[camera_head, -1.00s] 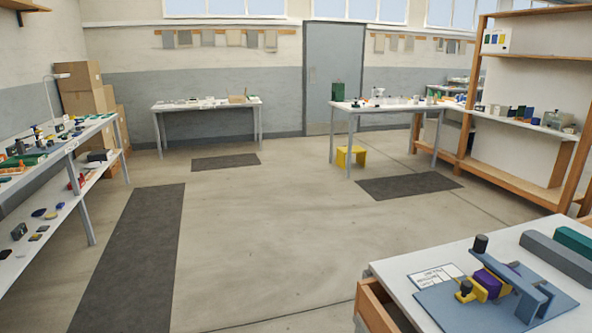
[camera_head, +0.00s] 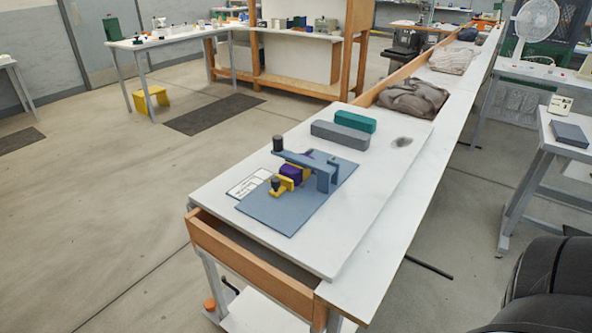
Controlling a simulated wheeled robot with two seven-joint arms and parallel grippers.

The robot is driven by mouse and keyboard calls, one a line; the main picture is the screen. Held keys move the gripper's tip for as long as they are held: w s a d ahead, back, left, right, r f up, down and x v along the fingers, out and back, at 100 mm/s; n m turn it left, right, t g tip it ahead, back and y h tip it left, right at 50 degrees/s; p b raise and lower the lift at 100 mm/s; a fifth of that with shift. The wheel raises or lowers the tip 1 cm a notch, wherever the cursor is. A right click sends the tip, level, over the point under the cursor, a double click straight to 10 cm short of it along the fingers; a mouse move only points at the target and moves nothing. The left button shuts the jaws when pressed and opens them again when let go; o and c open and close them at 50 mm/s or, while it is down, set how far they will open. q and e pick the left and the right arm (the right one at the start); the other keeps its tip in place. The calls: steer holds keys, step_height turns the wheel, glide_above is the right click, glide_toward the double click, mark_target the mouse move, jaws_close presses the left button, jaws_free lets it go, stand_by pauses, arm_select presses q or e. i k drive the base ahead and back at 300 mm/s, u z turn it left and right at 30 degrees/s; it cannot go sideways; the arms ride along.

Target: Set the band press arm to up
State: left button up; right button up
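The band press (camera_head: 325,177) stands on a blue base plate (camera_head: 285,222) on the white bench top. Its blue arm (camera_head: 305,161) reaches from the post on the right towards the left, with a dark cylindrical knob (camera_head: 278,144) at its free end. The arm looks about level, but I cannot tell its exact setting. Under it are a purple block (camera_head: 292,172) and yellow parts (camera_head: 283,185), one with a dark knob (camera_head: 275,184). Neither of my grippers is in view.
A grey bar (camera_head: 338,135) and a green bar (camera_head: 355,121) lie behind the press. A white printed card (camera_head: 249,183) lies left of it. An open wooden drawer (camera_head: 250,262) is at the bench front. Open floor lies left; a dark padded chair (camera_head: 550,285) is at lower right.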

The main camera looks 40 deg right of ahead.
mark_target(279, 149)
steer(key=u, duration=0.9)
steer(key=i, duration=1.4)
steer(key=z, duration=2.4)
